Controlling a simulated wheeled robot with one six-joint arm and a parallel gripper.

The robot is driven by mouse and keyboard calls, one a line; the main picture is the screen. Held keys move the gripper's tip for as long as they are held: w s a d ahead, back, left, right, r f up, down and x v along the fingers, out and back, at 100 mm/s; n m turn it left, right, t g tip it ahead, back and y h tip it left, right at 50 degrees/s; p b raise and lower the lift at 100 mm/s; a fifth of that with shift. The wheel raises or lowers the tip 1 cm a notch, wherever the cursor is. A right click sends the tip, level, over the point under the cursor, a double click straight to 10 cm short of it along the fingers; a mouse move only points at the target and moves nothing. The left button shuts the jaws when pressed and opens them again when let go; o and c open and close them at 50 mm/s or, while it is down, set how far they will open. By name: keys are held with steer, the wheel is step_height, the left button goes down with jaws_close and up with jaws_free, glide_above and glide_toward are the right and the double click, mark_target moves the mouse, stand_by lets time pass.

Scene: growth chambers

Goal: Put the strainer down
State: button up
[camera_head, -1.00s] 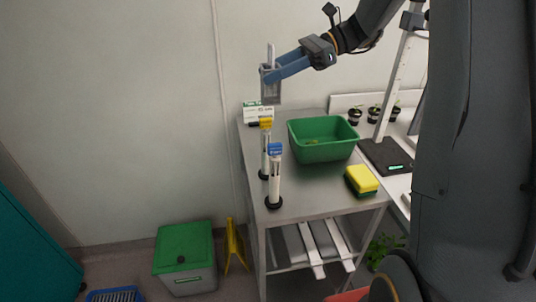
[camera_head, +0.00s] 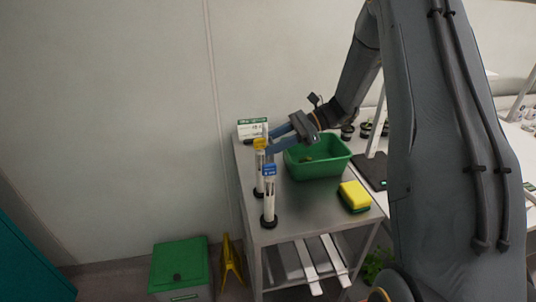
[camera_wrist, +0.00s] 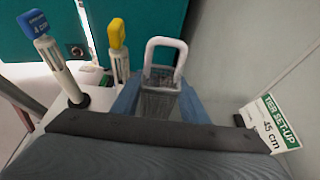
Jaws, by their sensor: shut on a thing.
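The strainer (camera_wrist: 160,103) is a small grey mesh basket with a pale loop handle on top, seen in the wrist view. My gripper (camera_wrist: 158,112) is shut on it, with a blue finger on either side. In the head view my gripper (camera_head: 274,140) is low over the back left of the steel table (camera_head: 304,207), just behind the yellow-capped post (camera_head: 259,170). There the strainer is mostly hidden by the fingers and post. I cannot tell whether it touches the table.
A blue-capped post (camera_head: 269,195) stands nearer the front. A white and green sign (camera_head: 252,129) reading 45 cm in the wrist view stands at the back. A green tub (camera_head: 320,168) and a yellow-green sponge (camera_head: 354,196) are to the right. Bare steel lies in front of the tub.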

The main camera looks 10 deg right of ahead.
steer(key=shift+f+p, duration=0.5)
steer(key=shift+f, duration=1.55)
steer(key=shift+f, duration=0.15)
steer(key=o, duration=1.1)
steer(key=shift+o, duration=0.2)
steer(key=shift+r, duration=0.25)
steer(key=b+v, duration=0.4)
steer(key=v, duration=0.8)
steer(key=shift+b, duration=0.35)
